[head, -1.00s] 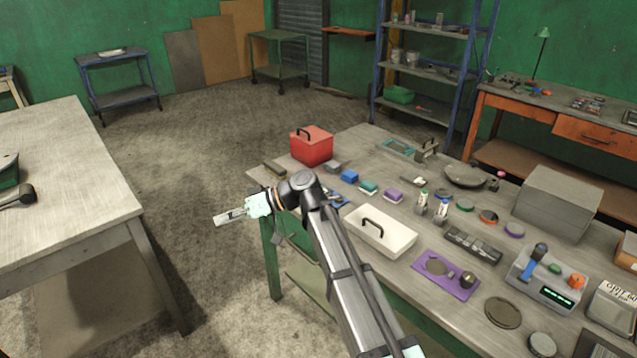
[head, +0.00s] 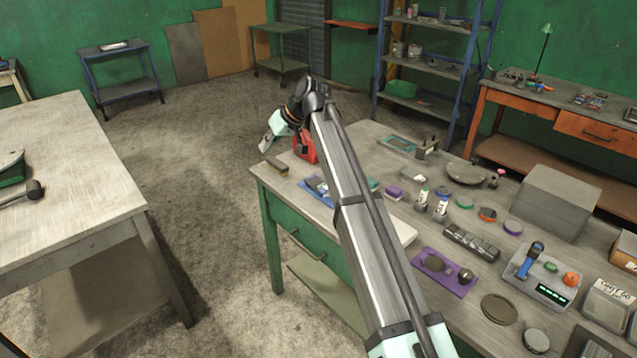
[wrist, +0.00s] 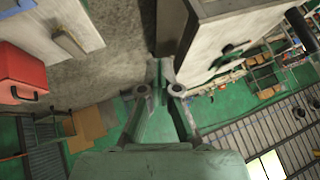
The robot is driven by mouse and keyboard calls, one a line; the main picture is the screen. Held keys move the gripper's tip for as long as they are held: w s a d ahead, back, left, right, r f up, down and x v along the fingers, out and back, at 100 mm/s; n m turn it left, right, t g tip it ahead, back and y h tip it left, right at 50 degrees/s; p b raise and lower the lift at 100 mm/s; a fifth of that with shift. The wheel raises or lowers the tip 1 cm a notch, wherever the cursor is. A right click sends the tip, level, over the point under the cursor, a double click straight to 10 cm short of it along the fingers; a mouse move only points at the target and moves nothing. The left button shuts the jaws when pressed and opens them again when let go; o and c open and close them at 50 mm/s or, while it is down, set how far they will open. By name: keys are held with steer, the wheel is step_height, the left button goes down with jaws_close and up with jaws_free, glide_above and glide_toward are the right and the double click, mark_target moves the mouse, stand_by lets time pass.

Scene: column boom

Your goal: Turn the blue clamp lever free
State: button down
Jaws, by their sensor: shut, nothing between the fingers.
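The lever is not in the wrist view.
The red box also shows in the wrist view (wrist: 22,75). My arm crosses over the bench and partly hides a white case (head: 404,229). A purple plate (head: 443,282), small blocks and discs crowd the bench. A second table (head: 70,170) stands left across open floor.

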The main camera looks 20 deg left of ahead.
steer(key=w+d+f+m+t+h, duration=0.2)
steer(key=w+d+f, duration=0.3)
steer(key=w, duration=0.3)
steer(key=w+d+f+m+t+h, duration=0.1)
steer(key=w+d+f+m+h, duration=0.3)
steer(key=w+f, duration=0.2)
steer(key=w, duration=0.2)
steer(key=shift+w+d+t, duration=0.35)
steer(key=shift+d+t, duration=0.05)
steer(key=shift+f, duration=0.1)
steer(key=p+x, duration=0.2)
steer(key=x, duration=0.8)
steer(key=shift+a+p, duration=0.1)
steer(key=shift+p, duration=0.25)
steer(key=s, duration=0.1)
steer(key=s+d+p, duration=0.1)
steer(key=shift+s+d, duration=0.3)
steer(key=shift+s+d+f, duration=0.25)
steer(key=shift+s, duration=0.2)
steer(key=shift+s+a, duration=0.1)
